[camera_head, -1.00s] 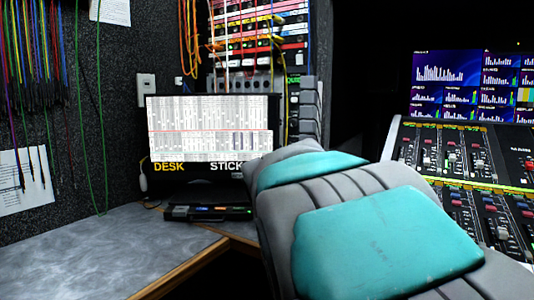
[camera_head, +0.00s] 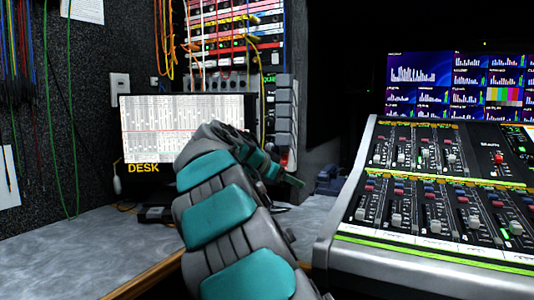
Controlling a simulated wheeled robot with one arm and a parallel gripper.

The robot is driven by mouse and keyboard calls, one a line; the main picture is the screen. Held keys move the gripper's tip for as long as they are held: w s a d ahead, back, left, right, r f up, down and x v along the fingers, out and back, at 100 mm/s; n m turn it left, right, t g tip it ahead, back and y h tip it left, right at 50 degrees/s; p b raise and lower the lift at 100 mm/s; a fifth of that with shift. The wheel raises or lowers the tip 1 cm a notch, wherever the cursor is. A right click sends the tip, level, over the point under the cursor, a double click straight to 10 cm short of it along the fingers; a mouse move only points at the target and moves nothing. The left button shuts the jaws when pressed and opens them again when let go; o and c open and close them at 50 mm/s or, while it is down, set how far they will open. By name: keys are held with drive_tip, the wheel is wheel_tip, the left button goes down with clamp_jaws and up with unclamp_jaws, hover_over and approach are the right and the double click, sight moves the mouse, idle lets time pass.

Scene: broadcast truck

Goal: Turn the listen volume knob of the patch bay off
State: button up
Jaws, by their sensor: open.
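The patch bay (camera_head: 262,18) is in the upper middle of the head view, a rack of white, pink and red rows with coloured cables plugged in. A grey panel (camera_head: 196,87) with a row of round dark fittings sits just below it. The listen volume knob cannot be singled out at this size, nor its setting. My grey and teal arm (camera_head: 220,212) reaches up from the bottom centre and bends right in front of the monitor, below the patch bay.
A monitor (camera_head: 150,120) reading "DESK" stands under the patch bay, partly covered by my arm. A grey worktop (camera_head: 60,262) with a wooden edge lies left. A mixing console (camera_head: 430,175) fills the right, with screens behind. Cables hang on the left wall.

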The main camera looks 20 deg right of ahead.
drive_tip(key=w+r+m+t+h+b, duration=0.1)
drive_tip(key=w+r+m+t+h, duration=0.15)
drive_tip(key=w, duration=0.75)
drive_tip(key=m+t, duration=0.4)
drive_tip(key=m, duration=0.1)
approach(268, 148)
drive_tip(key=x, duration=0.2)
drive_tip(key=p+x, duration=0.2)
drive_tip(key=x, duration=0.4)
drive_tip(key=shift+w+d+r, duration=0.1)
drive_tip(key=shift+d, duration=0.2)
clamp_jaws()
